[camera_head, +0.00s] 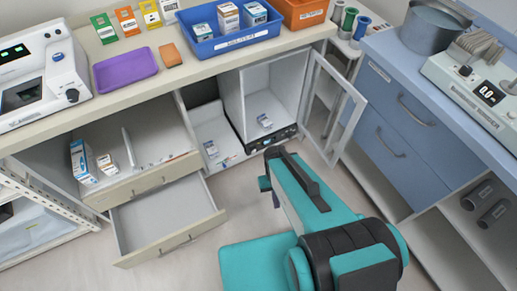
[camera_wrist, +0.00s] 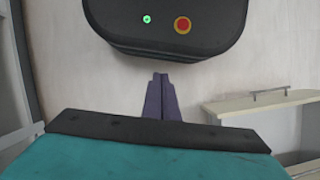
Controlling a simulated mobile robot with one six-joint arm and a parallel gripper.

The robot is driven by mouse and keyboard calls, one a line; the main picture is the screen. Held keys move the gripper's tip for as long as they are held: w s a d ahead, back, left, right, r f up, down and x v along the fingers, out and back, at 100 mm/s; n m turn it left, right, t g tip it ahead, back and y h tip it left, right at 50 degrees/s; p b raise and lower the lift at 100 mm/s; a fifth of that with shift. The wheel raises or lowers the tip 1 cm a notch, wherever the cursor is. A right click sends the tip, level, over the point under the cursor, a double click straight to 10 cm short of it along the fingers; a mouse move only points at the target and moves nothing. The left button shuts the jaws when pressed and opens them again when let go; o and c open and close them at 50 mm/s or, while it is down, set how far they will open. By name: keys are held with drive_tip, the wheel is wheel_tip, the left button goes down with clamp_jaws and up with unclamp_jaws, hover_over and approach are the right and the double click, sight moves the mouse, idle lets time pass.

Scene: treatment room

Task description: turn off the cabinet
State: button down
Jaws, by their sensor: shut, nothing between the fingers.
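The white cabinet (camera_head: 232,98) stands under the counter with its glass-paned door (camera_head: 332,108) swung open to the right. A small box (camera_head: 265,121) lies inside it. A dark control panel (camera_head: 273,140) runs along its bottom front; its controls are too small to make out, and my arm partly covers the area in front. My gripper (camera_wrist: 161,80) shows in the wrist view, with its dark purple fingers together and empty. The wrist view does not show the cabinet's panel.
Two drawers stand open left of the cabinet: an upper one (camera_head: 150,184) with boxes inside and a lower, empty one (camera_head: 180,240). A blue drawer unit (camera_head: 400,125) stands at the right. The counter (camera_head: 115,98) holds a purple tray and bins. Floor (camera_head: 240,190) shows between.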

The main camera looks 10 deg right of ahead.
drive_tip(key=s+r+g+p, duration=0.1)
drive_tip(key=s+r+p, duration=0.5)
drive_tip(key=r+p, duration=0.5)
drive_tip(key=shift+s+r+p, duration=0.2)
drive_tip(key=shift+s+p, duration=0.1)
drive_tip(key=shift+p, duration=0.8)
